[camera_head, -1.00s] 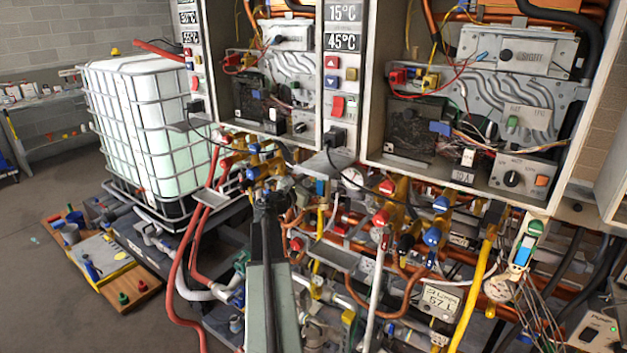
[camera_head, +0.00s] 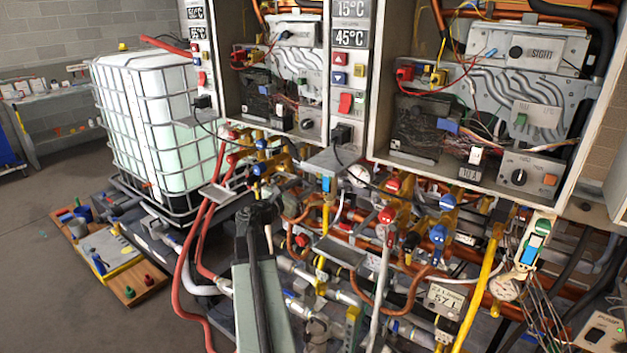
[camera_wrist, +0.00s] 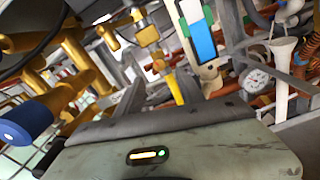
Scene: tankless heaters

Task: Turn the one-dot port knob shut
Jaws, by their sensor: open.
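A blue knob (camera_wrist: 25,122) with a small pale mark on its end sits on a brass valve at the left of the wrist view. I cannot make out for certain whether this mark is the single dot. In the head view, blue knobs (camera_head: 258,169) stand just above my gripper, and another blue knob (camera_head: 438,233) is farther right. My gripper (camera_wrist: 158,88) is open with nothing between its fingers. The blue knob lies to the left of the fingers, apart from them. In the head view the gripper (camera_head: 258,212) is dark and its fingers are hard to make out.
Brass valves and red knobs (camera_head: 388,214) crowd the pipework. Red hoses (camera_head: 190,265) hang at left. A pressure gauge (camera_wrist: 255,80) and a blue-and-white device (camera_wrist: 203,40) lie ahead in the wrist view.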

